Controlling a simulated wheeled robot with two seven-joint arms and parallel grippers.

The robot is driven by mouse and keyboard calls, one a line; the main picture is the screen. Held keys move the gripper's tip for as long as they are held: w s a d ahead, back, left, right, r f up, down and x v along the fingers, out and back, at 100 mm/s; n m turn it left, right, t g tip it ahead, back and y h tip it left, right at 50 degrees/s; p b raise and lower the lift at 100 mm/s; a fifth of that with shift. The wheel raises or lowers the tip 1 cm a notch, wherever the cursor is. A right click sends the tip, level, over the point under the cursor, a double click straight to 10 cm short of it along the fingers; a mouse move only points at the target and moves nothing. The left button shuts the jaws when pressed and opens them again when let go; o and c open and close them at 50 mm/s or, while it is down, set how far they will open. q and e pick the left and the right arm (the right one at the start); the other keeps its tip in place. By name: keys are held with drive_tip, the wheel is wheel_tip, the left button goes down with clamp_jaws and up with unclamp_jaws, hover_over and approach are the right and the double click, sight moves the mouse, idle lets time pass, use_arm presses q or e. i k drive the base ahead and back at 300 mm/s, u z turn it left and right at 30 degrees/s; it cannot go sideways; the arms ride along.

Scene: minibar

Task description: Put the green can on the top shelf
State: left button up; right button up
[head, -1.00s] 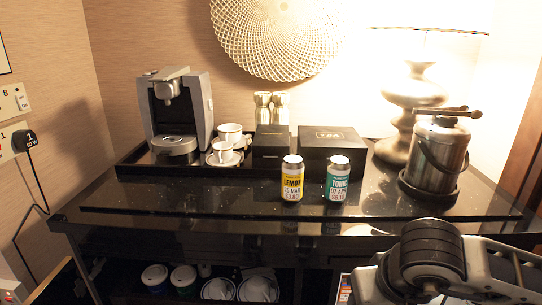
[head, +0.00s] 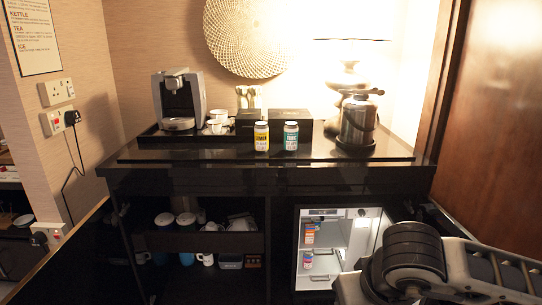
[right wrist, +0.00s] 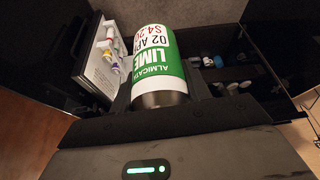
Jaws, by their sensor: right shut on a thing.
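The green can (right wrist: 157,62), green and white with "LIME" lettering, is in the right wrist view. My right gripper (right wrist: 160,97) is shut on it. In the head view my right arm crosses the lower right, and it hides its gripper and the can. The open fridge (head: 375,216) under the counter has a white interior. Its upper shelf (head: 334,241) bears a small orange and blue can (head: 309,233). Another small can (head: 307,259) stands lower down. My arm covers the fridge's lower right part. My left gripper is in neither current view.
Cups and mugs fill the open cabinet (head: 200,236) left of the fridge. Open doors flank the unit.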

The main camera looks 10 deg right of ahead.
sight(324, 241)
drive_tip(key=z, duration=0.75)
drive_tip(key=i, duration=1.1)
drive_tip(key=u, duration=0.45)
